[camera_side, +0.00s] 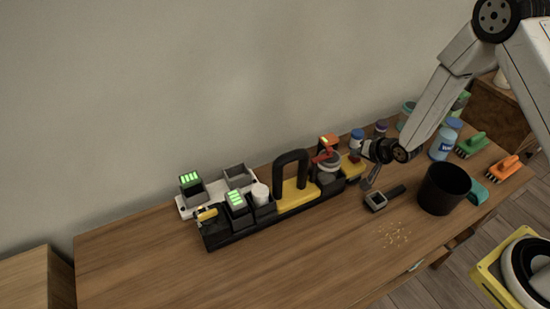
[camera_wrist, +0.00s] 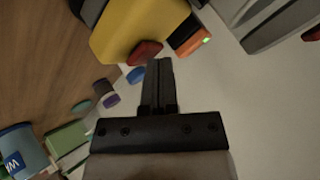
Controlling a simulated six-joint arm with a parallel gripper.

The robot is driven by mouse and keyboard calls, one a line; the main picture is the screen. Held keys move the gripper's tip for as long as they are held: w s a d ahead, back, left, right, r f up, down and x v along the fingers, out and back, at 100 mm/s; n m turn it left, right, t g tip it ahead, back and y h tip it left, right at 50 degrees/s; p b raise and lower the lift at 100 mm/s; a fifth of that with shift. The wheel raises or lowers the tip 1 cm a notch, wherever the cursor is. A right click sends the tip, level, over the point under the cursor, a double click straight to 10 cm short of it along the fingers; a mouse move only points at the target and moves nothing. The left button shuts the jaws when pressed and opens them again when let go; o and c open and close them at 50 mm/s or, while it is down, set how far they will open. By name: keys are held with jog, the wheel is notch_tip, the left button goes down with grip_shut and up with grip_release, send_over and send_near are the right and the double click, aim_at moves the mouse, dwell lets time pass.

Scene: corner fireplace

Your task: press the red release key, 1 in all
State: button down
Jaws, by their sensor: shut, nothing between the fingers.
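The red release key (camera_wrist: 146,53) shows in the wrist view at the end of a yellow body (camera_wrist: 130,25), beside an orange block (camera_wrist: 188,38) with a small green light. My gripper (camera_wrist: 160,65) is shut and empty, its fingertips just below and right of the key in that picture. I cannot tell whether they touch it. In the side view my gripper (camera_side: 365,150) is at the right end of the black caddy, by the yellow body (camera_side: 352,164). The key cannot be made out for sure in the side view.
The black caddy (camera_side: 232,240) carries a yellow base with a black handle (camera_side: 291,162) and blocks with green lights. A black cup (camera_side: 443,188), bottles and brushes stand to the right. A grey-headed tool (camera_side: 376,201) lies in front. The table's front left is clear.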

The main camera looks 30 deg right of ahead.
aim_at(356, 160)
jog(key=shift+f, duration=0.1)
dwell(0.6)
jog(key=shift+r, duration=0.95)
jog(key=shift+r, duration=0.1)
jog(key=shift+r, duration=2.4)
